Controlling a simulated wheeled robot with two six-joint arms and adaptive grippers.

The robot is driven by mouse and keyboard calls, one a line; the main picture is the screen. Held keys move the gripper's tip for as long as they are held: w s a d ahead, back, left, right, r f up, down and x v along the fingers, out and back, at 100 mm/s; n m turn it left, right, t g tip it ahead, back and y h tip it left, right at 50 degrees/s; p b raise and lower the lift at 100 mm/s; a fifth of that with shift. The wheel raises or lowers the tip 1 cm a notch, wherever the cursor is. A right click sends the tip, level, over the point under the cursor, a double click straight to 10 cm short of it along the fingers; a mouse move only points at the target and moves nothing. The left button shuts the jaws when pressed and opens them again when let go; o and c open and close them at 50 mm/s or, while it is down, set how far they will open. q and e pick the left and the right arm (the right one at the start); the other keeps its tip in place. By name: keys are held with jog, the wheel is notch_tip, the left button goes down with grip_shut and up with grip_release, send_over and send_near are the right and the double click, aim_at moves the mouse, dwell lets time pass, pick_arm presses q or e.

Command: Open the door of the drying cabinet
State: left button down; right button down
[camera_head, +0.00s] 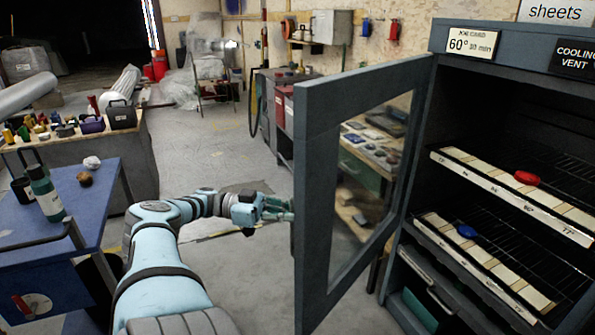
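The drying cabinet (418,215) stands at the right with its dark interior showing. Its grey-blue framed door (315,190) with a glass pane (368,180) stands swung well out from the cabinet front, its free edge on the left. My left arm reaches in from the bottom left. Its gripper (278,208) is at the door's free edge, about mid-height, with fingertips at or very near the frame. A handle is not clearly visible there, and I cannot tell whether the fingers grip anything. My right gripper is out of view.
Inside the cabinet, a red item (527,177) and a blue item (467,230) lie on the racks. A blue table (90,215) with a green bottle (46,193) stands at the left. Floor is open between table and door. A bench (272,100) stands behind the door.

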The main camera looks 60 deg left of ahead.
pick_arm(q)
jog(key=shift+s+a+f, duration=0.1)
jog(key=shift+a, duration=0.2)
jog(key=c, duration=1.7)
grip_release()
